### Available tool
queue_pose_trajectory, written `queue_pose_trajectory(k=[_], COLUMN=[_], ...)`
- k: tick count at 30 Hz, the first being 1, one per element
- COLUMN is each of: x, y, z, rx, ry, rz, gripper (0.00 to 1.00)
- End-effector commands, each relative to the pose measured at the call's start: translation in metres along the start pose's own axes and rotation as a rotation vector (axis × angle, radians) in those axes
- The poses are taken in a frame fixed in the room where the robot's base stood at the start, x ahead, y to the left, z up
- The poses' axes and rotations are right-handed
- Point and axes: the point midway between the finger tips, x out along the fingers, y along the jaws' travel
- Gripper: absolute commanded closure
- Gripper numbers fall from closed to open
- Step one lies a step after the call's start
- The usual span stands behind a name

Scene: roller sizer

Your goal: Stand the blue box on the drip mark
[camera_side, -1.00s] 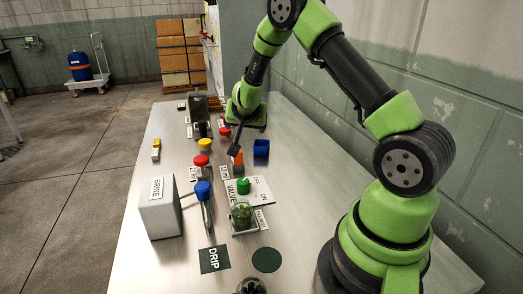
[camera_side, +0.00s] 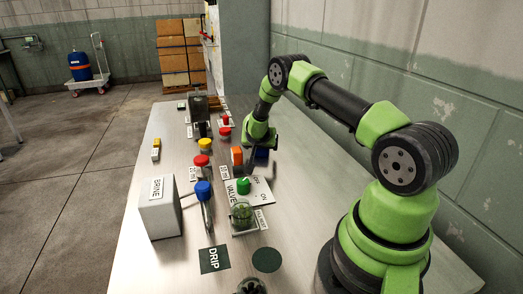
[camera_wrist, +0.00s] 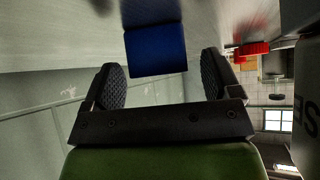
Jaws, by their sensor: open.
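The blue box (camera_side: 262,155) stands on the bench to the right of the orange block, partly hidden by my gripper (camera_side: 260,145). In the wrist view the blue box (camera_wrist: 156,52) lies ahead of my gripper (camera_wrist: 161,75), in line with the gap between the two open fingers. I see no finger closed on it. The drip mark is a dark green square (camera_side: 214,259) lettered DRIP, flat on the bench near the front. Its surface is bare.
A dark round patch (camera_side: 267,259) lies right of the drip mark. A green-topped valve with a glass jar (camera_side: 242,215), a blue-knobbed valve (camera_side: 203,190) and a grey BRINE box (camera_side: 160,207) stand behind it. An orange block (camera_side: 237,155) is close left of my gripper.

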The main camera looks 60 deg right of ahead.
Motion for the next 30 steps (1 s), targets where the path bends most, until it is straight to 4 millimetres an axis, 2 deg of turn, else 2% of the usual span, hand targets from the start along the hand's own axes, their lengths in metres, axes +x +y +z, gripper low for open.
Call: queue_pose_trajectory(k=[3, 11, 18, 20, 21, 30], x=[0.0081, 0.0095, 0.0093, 0.0093, 0.0093, 0.005], y=[0.0003, 0.0001, 0.0, 0.0, 0.0, -0.0002], z=[0.0004, 0.0, 0.0, -0.0001, -0.0001, -0.0047], rx=[0.002, 0.0, 0.0, 0.0, 0.0, 0.002], ry=[-0.001, 0.0, 0.0, 0.0, 0.0, 0.001], rz=[0.0, -0.001, -0.001, -0.001, -0.001, -0.001], gripper=[0.17, 0.17, 0.7, 0.7, 0.73, 0.74])
